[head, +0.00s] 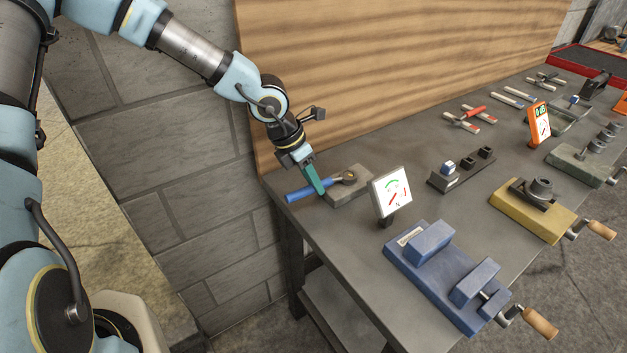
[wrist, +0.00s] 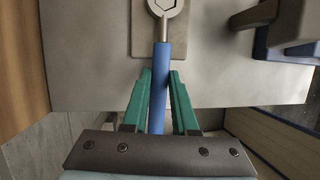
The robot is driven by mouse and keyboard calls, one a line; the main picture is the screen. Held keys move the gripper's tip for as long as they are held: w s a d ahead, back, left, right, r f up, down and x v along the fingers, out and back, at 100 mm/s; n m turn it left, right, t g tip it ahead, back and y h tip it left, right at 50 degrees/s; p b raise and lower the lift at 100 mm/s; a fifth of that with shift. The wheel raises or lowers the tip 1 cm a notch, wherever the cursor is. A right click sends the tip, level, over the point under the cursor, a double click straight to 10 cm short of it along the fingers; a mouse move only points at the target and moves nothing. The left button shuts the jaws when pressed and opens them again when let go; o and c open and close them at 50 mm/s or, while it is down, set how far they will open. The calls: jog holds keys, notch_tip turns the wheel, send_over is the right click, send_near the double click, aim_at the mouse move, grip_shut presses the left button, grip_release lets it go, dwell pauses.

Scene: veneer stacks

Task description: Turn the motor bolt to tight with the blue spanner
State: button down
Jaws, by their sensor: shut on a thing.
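The blue spanner (head: 305,191) lies nearly level at the left end of the bench, its ring end over a grey block. My gripper (head: 319,190) comes down from above with its green fingers shut on the blue handle. In the wrist view the blue spanner (wrist: 161,75) runs straight up between the green fingers of my gripper (wrist: 161,80) to its ring end at the top edge. The motor bolt (head: 349,176) shows as a brownish head at the ring end, on the grey block (head: 352,196). I cannot tell how fully the ring sits around it.
A white dial gauge (head: 391,191) stands just right of the block. A blue vice (head: 430,271) and a yellow vice (head: 527,213) sit along the front. More tools and an orange gauge (head: 538,125) lie further back. A wooden panel (head: 400,60) rises behind the bench.

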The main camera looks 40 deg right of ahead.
jog(key=shift+r+p, duration=0.5)
jog(key=shift+p, duration=0.35)
dwell(0.6)
jog(key=shift+r, duration=0.8)
dwell(1.3)
jog(key=shift+r, duration=2.45)
